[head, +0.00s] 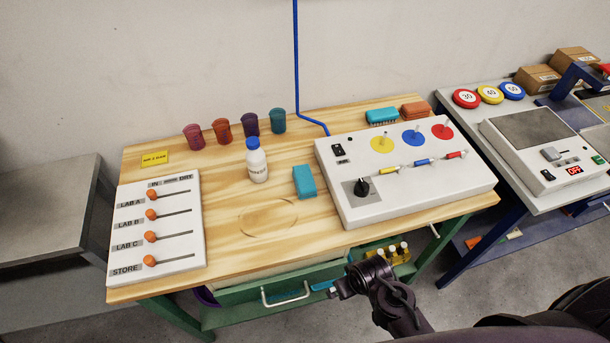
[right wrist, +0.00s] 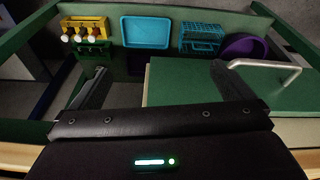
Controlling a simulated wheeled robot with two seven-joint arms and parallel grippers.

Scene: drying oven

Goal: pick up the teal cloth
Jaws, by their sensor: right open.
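The teal cloth (head: 305,181) looks like a small folded block. It lies on the wooden table (head: 225,230), between the white bottle and the white control box. My right gripper (head: 350,285) is beyond the table's front edge, at the lower right of the cloth and apart from it. In the right wrist view my right gripper (right wrist: 160,68) is open and empty, above a lower shelf; the cloth is not in that view. My left gripper is not in view.
A white bottle (head: 257,161) stands left of the cloth. The control box (head: 400,190) is close on its right. A slider panel (head: 180,260) lies left. A green drawer (right wrist: 210,95) is below the tabletop.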

